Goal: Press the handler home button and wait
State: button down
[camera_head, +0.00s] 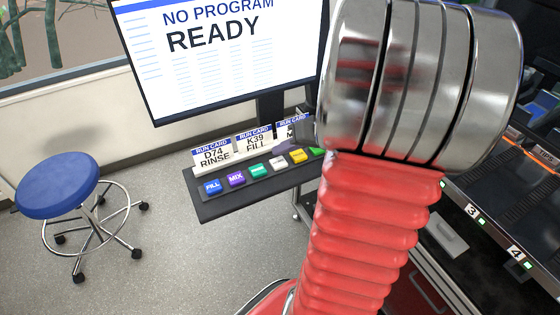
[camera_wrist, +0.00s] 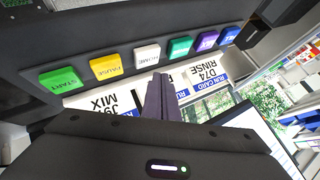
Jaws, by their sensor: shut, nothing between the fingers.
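The home button is the white one (camera_wrist: 147,55) in the row of coloured buttons in the wrist view. It also shows in the head view (camera_head: 278,164), between a teal and a yellow button. My gripper (camera_wrist: 159,77) is shut and empty, its fingertips close beside the white button. I cannot tell whether they touch it. In the head view my fingers show only as a small grey shape by the run cards, and my red arm covers much of the right. The handler screen (camera_head: 220,65) reads "NO PROGRAM READY".
Yellow (camera_wrist: 105,67), green (camera_wrist: 61,80), teal (camera_wrist: 180,48), purple (camera_wrist: 206,40) and blue (camera_wrist: 229,35) buttons flank the white one. Run cards (camera_head: 213,155) stand behind the row. A blue stool (camera_head: 57,186) stands left on open floor. Numbered racks (camera_head: 480,218) are at right.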

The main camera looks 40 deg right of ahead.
aim_at(283, 163)
jog(key=shift+r, duration=1.9)
jog(key=shift+m, duration=0.3)
jog(key=shift+f+m, duration=0.1)
jog(key=shift+m, duration=0.2)
jog(key=s+f, duration=0.1)
jog(key=s+a+m+g, duration=0.1)
jog(key=s+a+f+m+g, duration=0.1)
jog(key=s, duration=0.1)
jog(key=shift+s+f, duration=0.1)
jog(key=shift+f, duration=0.25)
jog(key=s+a+r+n+h, duration=0.1)
jog(key=a+r+n, duration=0.1)
jog(key=a, duration=0.6)
jog(key=s+a+r+n+h, duration=0.1)
jog(key=s+a+r+n, duration=0.1)
jog(key=a, duration=0.7)
jog(key=s+a+r+n+g+h, duration=0.1)
jog(key=a+r+n, duration=0.3)
jog(key=a, duration=0.4)
jog(key=shift+v, duration=0.85)
